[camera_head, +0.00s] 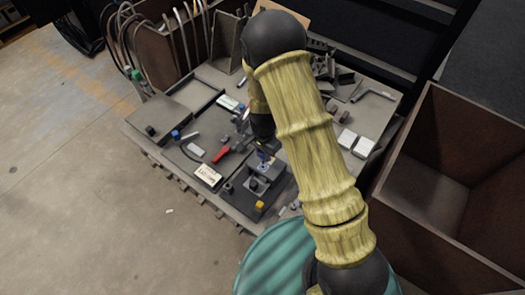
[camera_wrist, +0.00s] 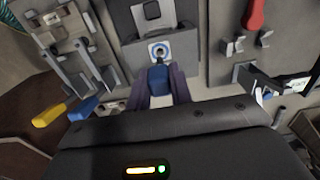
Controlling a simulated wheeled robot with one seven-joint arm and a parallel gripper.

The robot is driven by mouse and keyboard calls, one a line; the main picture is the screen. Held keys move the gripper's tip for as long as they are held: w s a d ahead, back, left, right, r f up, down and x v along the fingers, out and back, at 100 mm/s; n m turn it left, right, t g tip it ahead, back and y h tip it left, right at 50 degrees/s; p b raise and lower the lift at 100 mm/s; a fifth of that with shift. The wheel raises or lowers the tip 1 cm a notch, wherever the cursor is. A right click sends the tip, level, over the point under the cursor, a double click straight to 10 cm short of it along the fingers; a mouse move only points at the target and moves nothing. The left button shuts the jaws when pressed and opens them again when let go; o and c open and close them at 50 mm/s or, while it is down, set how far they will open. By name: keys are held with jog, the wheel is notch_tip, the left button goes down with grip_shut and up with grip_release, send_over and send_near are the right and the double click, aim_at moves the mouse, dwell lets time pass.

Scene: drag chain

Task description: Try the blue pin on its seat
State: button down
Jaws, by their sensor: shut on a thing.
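My gripper (camera_wrist: 159,88) is shut on the blue pin (camera_wrist: 158,76), whose blue head shows between the two dark fingers in the wrist view.
A red-handled tool (camera_head: 221,154) lies left of the gripper; its handle also shows in the wrist view (camera_wrist: 256,14). Yellow (camera_wrist: 50,115) and blue (camera_wrist: 84,109) handles are at the wrist view's left. An open brown bin (camera_head: 430,190) stands at right.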

aim_at(263, 161)
jog(key=shift+f+b, duration=0.4)
jog(key=shift+f, duration=0.6)
jog(key=shift+p, duration=0.55)
dwell(0.4)
jog(key=shift+f+b, duration=0.85)
jog(key=shift+f, duration=0.6)
dwell(0.8)
dwell(0.7)
jog(key=c, duration=1.2)
grip_release()
jog(key=shift+o, duration=0.2)
jog(key=shift+r, duration=0.1)
notch_tip(263, 161, up, 17)
jog(key=p, duration=0.4)
jog(key=shift+r+p, duration=0.15)
jog(key=shift+p, duration=0.15)
